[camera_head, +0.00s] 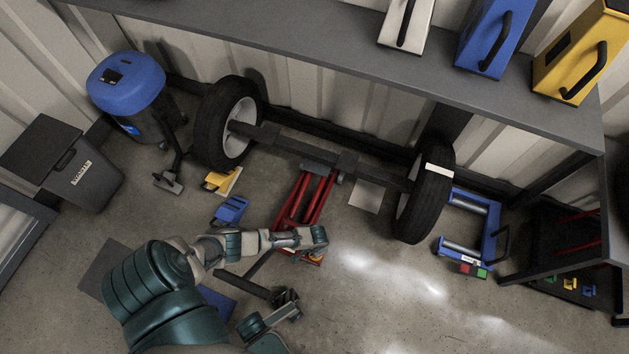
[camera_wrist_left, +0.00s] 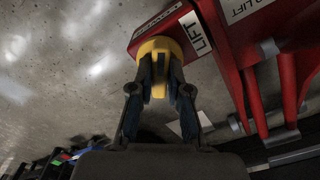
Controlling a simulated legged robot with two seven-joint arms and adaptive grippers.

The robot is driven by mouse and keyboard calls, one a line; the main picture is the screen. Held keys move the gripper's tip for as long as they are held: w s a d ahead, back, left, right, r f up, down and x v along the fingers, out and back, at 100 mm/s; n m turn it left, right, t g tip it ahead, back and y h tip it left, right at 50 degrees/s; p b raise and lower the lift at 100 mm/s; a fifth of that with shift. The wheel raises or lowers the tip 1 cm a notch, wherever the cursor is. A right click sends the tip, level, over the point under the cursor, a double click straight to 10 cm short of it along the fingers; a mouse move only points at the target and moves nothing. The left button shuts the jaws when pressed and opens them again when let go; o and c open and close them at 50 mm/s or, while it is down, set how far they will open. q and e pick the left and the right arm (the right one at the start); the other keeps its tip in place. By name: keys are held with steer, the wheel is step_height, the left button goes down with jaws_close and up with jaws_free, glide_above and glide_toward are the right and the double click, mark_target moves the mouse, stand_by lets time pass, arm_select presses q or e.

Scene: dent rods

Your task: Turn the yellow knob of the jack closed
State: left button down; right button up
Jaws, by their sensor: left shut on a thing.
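The red jack (camera_head: 306,195) stands under the middle of the axle, and its red body fills the upper right of the left wrist view (camera_wrist_left: 228,50). Its yellow knob (camera_wrist_left: 153,48) sits at the end of the red body. My left gripper (camera_wrist_left: 156,80) is shut on the knob, one finger on each side. In the head view my left gripper (camera_head: 318,240) is at the jack's near end, and only a bit of yellow shows below it. A dark T-shaped handle (camera_head: 240,283) runs from the jack. My right gripper (camera_head: 286,297) is at the handle's right end; its fingers are unclear.
An axle (camera_head: 290,146) with two black wheels spans behind the jack. A blue roller frame (camera_head: 487,235) lies right of it. Blue (camera_head: 231,210) and yellow (camera_head: 220,182) blocks lie left. A grey shelf (camera_head: 330,62) runs above. The floor at front right is clear.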

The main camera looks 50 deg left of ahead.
arm_select(q)
steer(key=m, duration=0.5)
steer(key=shift+s+m, duration=0.2)
steer(key=shift+m, duration=0.1)
steer(key=m, duration=0.4)
steer(key=shift+f+m, duration=0.1)
steer(key=shift+m, duration=0.3)
steer(key=shift+a+m, duration=0.1)
steer(key=shift+m, duration=0.2)
steer(key=c, duration=1.1)
jaws_free()
steer(key=shift+w, duration=0.1)
steer(key=shift+r, duration=0.25)
step_height(320, 180, up, 12)
steer(key=shift+f, duration=0.25)
